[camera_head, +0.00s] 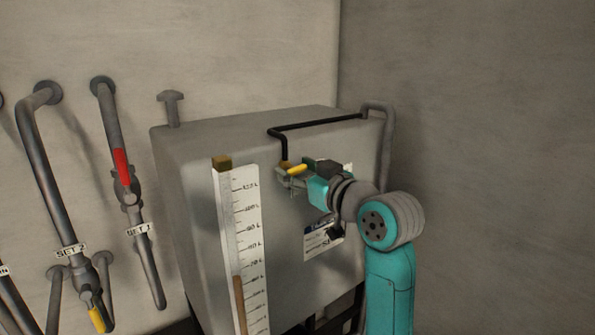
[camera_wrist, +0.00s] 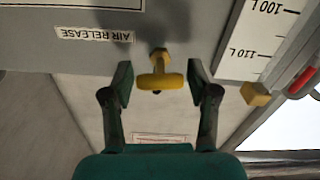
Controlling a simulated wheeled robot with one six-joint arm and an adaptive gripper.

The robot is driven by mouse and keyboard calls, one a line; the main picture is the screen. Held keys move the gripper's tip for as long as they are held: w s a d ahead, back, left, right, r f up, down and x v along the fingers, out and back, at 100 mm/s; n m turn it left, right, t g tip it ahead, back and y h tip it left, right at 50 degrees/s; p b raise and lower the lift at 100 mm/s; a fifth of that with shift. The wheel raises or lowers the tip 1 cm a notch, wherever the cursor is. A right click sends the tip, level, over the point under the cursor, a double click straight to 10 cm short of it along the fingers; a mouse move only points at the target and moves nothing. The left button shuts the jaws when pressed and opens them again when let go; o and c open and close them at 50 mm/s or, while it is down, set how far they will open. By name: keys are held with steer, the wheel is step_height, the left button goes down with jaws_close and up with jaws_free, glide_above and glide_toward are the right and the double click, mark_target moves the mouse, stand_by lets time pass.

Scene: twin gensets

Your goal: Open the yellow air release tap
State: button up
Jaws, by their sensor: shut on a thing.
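The yellow air release tap (camera_head: 297,168) is on the front of the grey tank, near its top, below the black pipe. In the wrist view its yellow handle (camera_wrist: 161,81) lies crosswise, with a small brass-coloured stem behind it. The upside-down "AIR RELEASE" label (camera_wrist: 95,35) is beside the tap. Part of the tap is hidden by my gripper in the head view.
A white level gauge (camera_head: 243,240) with a brass-coloured block (camera_head: 222,163) on top stands left of the tap. A black pipe (camera_head: 318,123) runs along the tank (camera_head: 185,200). Pipes with a red lever (camera_head: 121,167) and a yellow lever (camera_head: 97,319) are farther left.

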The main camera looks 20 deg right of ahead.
steer(key=n, duration=1.2)
steer(key=shift+n, duration=1.7)
steer(key=o, duration=1.2)
